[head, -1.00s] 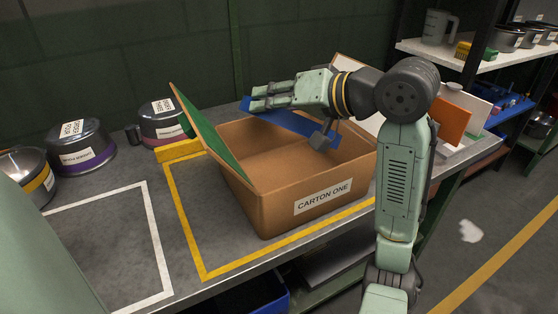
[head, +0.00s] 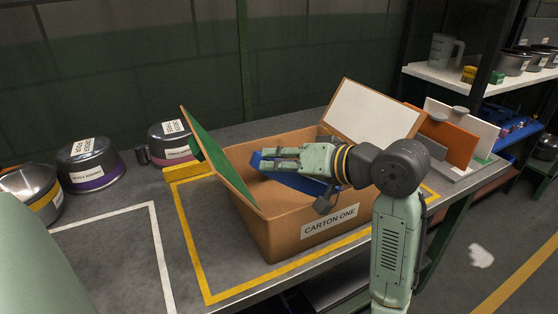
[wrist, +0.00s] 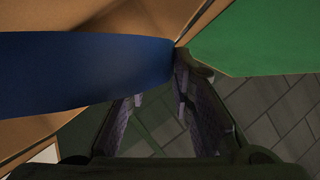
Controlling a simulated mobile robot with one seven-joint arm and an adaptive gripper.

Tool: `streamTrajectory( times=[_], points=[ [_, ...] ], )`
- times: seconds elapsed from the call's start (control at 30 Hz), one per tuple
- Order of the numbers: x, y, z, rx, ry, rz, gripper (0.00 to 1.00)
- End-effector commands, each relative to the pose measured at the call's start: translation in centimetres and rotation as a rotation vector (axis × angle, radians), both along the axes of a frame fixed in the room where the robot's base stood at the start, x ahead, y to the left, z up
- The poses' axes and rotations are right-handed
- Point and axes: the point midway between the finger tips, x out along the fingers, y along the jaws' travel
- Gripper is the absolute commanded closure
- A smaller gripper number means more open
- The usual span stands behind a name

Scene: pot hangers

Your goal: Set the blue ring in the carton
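The carton (head: 335,226), brown cardboard labelled CARTON ONE, stands open on the grey bench. A blue band-shaped piece, taken as the blue ring (head: 310,185), lies at a slant inside the carton's mouth, below my gripper. Its full shape is hidden. My gripper (head: 256,160) reaches leftward over the opening with its fingertips at the blue ring's left end. In the wrist view the ring (wrist: 75,72) crosses from the left edge to my fingertips (wrist: 160,80), which seem closed on its end. The contact is partly hidden.
The carton's green-lined flap (head: 212,155) stands up on the left, close to my fingertips. A white-lined flap (head: 372,112) leans out on the right. Lidded pots (head: 88,165) stand on the left. An orange panel (head: 449,134) stands at the right. The white-outlined bench area is clear.

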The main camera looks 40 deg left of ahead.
Motion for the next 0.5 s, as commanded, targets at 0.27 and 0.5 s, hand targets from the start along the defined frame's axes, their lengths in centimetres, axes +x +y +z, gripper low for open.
streamTrajectory(
  times=[0.27, 0.5],
  points=[
    [0.01, 0.0, 0.05, 0.0, 0.0, 0.0, 0.59],
    [0.01, 0.0, 0.07, 0.0, 0.0, 0.0, 0.59]
  ],
)
